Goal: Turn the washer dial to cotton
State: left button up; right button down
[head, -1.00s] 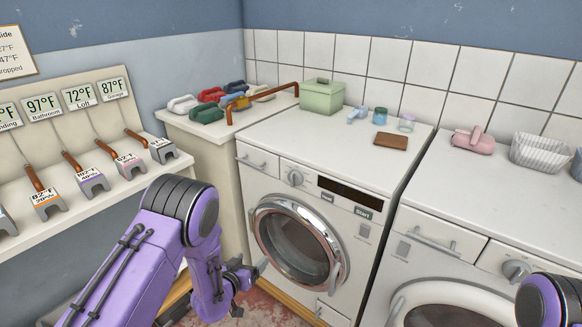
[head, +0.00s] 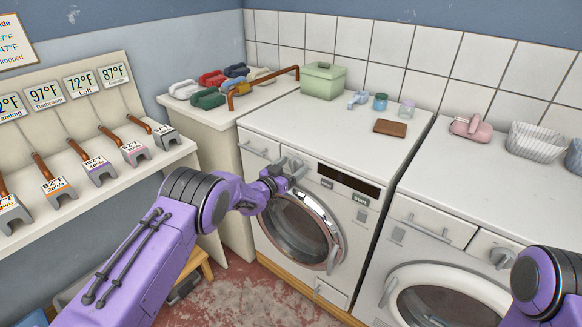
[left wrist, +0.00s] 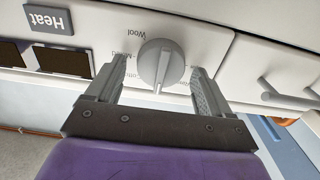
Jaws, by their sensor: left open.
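The washer (head: 330,155) is the white front-loader in the middle of the head view, its round door shut. Its grey dial (left wrist: 160,65) shows large in the left wrist view, with small printed words around it. "Wool" is readable; the other words are partly hidden or too small to read surely. My left gripper (left wrist: 162,84) is open, with one finger on each side of the dial and a visible gap to it. In the head view, my left gripper (head: 286,172) is at the washer's upper left front and partly covers the dial. My right gripper is out of view.
A "Heat" button (left wrist: 48,20) and dark display (head: 348,181) sit beside the dial. A drawer handle (head: 255,150) is to its left. A second machine (head: 440,235) stands at right. A green box (head: 323,82) and brown block (head: 390,128) lie on top.

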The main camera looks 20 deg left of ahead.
pick_arm(q)
jog(key=c, duration=1)
jog(key=shift+d+f+m+b, duration=0.1)
jog(key=shift+f+m+b, duration=0.1)
jog(key=shift+m+b, duration=0.7)
jog(key=m+b, duration=0.3)
jog(key=shift+f+b, duration=0.1)
jog(key=shift+b, duration=0.25)
jog(key=m+b, duration=0.3)
jog(key=shift+d, duration=0.1)
jog(key=shift+r+m+b, duration=0.2)
jog(key=shift+m+b, duration=0.25)
jog(key=shift+m, duration=0.05)
